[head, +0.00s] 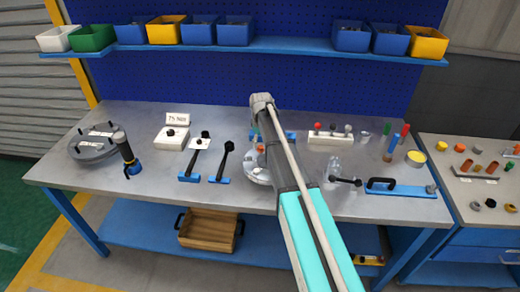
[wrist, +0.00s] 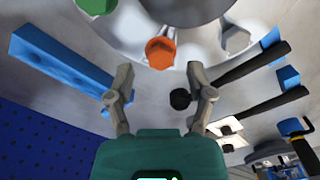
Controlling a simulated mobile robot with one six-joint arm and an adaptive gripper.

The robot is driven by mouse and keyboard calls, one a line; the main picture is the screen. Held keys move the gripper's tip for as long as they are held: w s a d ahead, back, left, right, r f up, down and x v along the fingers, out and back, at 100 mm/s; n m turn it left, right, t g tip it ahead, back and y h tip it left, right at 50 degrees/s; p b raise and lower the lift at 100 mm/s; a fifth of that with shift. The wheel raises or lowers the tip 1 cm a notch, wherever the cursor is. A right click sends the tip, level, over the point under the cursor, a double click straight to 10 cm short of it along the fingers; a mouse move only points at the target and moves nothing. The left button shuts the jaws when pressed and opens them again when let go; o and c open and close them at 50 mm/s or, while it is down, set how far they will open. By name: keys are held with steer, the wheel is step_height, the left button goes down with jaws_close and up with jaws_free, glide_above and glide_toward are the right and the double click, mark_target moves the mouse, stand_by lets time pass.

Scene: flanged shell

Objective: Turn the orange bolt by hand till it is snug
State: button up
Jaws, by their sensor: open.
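The orange bolt (wrist: 160,53) shows its hex head at the top middle of the wrist view, on the pale rim of the flanged shell (wrist: 200,60). My gripper (wrist: 159,70) is open, with one finger on each side just below the bolt head in the picture. No finger clearly touches the bolt.
A green bolt (wrist: 97,5) and a grey bolt (wrist: 235,38) flank the orange one on the rim. A blue bar (wrist: 65,62) lies left in the wrist view, and black-handled tools (wrist: 250,62) lie right. The bench front left (head: 110,185) has free room.

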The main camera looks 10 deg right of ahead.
steer(key=shift+f+b, duration=0.55)
steer(key=shift+f, duration=0.2)
jaws_close()
steer(key=shift+a, duration=0.15)
